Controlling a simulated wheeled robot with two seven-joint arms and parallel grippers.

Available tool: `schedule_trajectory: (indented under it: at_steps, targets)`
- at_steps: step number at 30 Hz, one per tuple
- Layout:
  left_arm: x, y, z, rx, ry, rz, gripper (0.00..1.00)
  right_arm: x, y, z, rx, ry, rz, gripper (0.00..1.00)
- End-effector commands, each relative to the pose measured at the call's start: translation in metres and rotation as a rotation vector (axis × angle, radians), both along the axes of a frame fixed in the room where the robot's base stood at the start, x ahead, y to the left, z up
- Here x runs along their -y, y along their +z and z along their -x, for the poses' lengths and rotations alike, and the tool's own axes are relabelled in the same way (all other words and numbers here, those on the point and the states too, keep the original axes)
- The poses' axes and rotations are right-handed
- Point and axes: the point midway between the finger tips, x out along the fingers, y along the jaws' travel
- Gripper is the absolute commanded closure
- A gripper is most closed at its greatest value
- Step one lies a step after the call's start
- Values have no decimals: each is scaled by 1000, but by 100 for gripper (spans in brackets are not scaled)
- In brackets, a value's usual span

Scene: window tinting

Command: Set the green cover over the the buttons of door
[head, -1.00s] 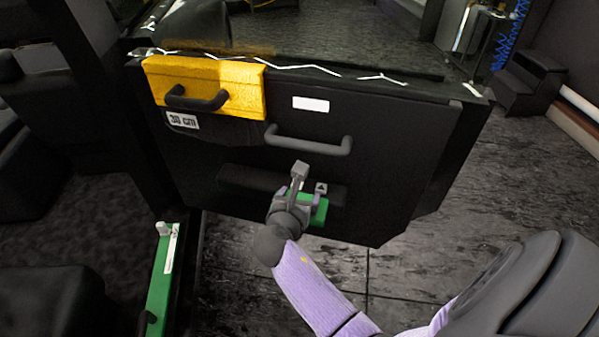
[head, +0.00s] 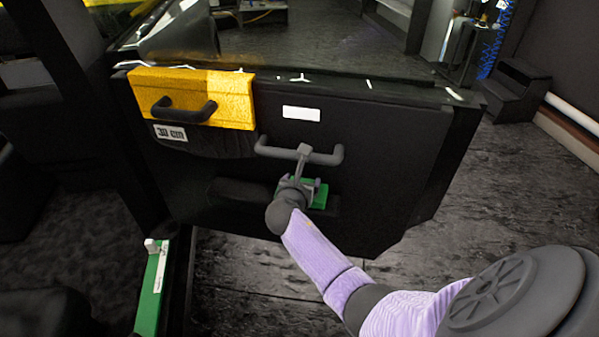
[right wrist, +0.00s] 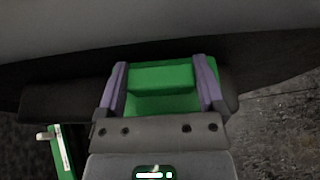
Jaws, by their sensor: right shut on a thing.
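The green cover (head: 317,195) is in front of the lower part of the black door (head: 385,180), at the dark ledge (head: 238,190). My right gripper (head: 303,184) is shut on it. In the right wrist view the cover (right wrist: 160,78) sits between the two purple-grey fingers of the right gripper (right wrist: 161,66), with the dark ledge (right wrist: 60,100) just behind. I cannot tell whether the cover touches the ledge. The buttons do not show; the cover and gripper block that part of the ledge. My left gripper is not in view.
A grey door handle (head: 300,152) is just above my right gripper. A yellow block with a dark handle (head: 225,98) is on the door's upper left. A green strip (head: 150,295) stands at the lower left. The dark floor (head: 480,215) to the right is open.

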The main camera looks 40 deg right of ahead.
Motion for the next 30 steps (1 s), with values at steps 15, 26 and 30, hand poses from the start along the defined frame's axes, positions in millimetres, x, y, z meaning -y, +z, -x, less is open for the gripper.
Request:
schedule_trajectory:
  at_steps: [15, 26, 30]
  targets:
    - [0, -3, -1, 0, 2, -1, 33, 0, -5, 0, 0, 0, 0, 72]
    - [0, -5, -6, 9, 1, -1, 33, -1, -10, 0, 1, 0, 1, 0]
    - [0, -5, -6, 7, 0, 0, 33, 0, -10, 0, 0, 0, 0, 0]
